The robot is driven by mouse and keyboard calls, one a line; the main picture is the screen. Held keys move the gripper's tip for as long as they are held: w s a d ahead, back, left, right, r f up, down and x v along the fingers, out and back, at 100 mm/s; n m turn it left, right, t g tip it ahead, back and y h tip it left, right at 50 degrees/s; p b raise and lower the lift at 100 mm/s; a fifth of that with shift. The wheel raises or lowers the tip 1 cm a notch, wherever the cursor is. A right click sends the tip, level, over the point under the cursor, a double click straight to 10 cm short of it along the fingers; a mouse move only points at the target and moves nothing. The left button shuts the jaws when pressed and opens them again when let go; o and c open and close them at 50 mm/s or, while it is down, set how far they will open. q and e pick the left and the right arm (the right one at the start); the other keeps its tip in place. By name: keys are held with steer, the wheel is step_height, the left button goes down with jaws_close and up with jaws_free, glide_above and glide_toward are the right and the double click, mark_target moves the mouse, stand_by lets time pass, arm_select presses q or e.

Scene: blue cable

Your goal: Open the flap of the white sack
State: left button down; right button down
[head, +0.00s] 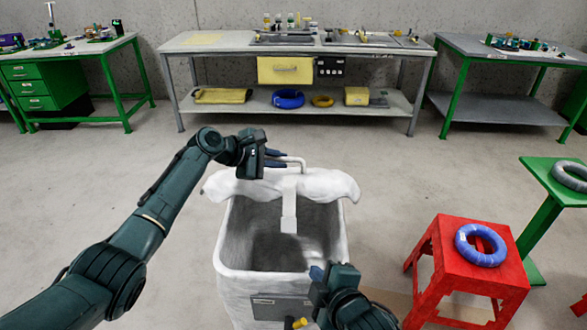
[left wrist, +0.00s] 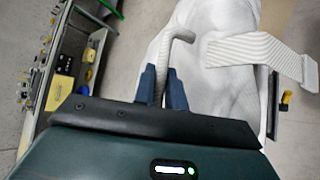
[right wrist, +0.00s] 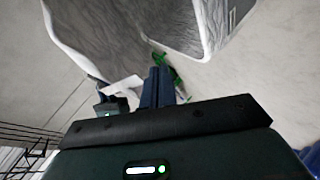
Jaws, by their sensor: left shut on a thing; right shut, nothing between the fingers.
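The white sack (head: 236,298) stands upright on the floor in the middle of the head view. Its top is open and the grey inside shows. The white flap (head: 230,186) lies rolled back along the far rim, with a pale strap (head: 289,212) hanging inside. My left gripper (head: 284,159) is shut on a thin whitish loop (head: 299,161) above the flap; the loop also shows between its fingers in the left wrist view (left wrist: 181,35). My right gripper (head: 318,273) is shut and empty at the near right rim; its fingers are together in the right wrist view (right wrist: 158,88).
A red stool (head: 465,270) with a blue cable coil (head: 481,245) stands to the right, beside a green stand (head: 540,230) with a grey coil. A workbench (head: 215,42) runs along the back wall. The floor between sack and bench is clear.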

steer(key=w+a+r+n+t+h, duration=0.1)
steer(key=w+a+r+n+h, duration=0.15)
steer(key=w+r+n, duration=0.55)
steer(key=w+a+r+n+t+h, duration=0.1)
steer(key=w+a+r+n+h, duration=0.2)
steer(key=r+n, duration=0.5)
steer(key=w+f+n, duration=0.1)
steer(key=w+f, duration=0.1)
steer(key=w, duration=0.1)
steer(key=w+f, duration=0.1)
steer(key=w, duration=0.3)
steer(key=w+f+n+y, duration=0.1)
steer(key=w+f, duration=0.1)
steer(key=w, duration=0.1)
steer(key=shift+w+f+n, duration=0.15)
steer(key=shift+f+n, duration=0.15)
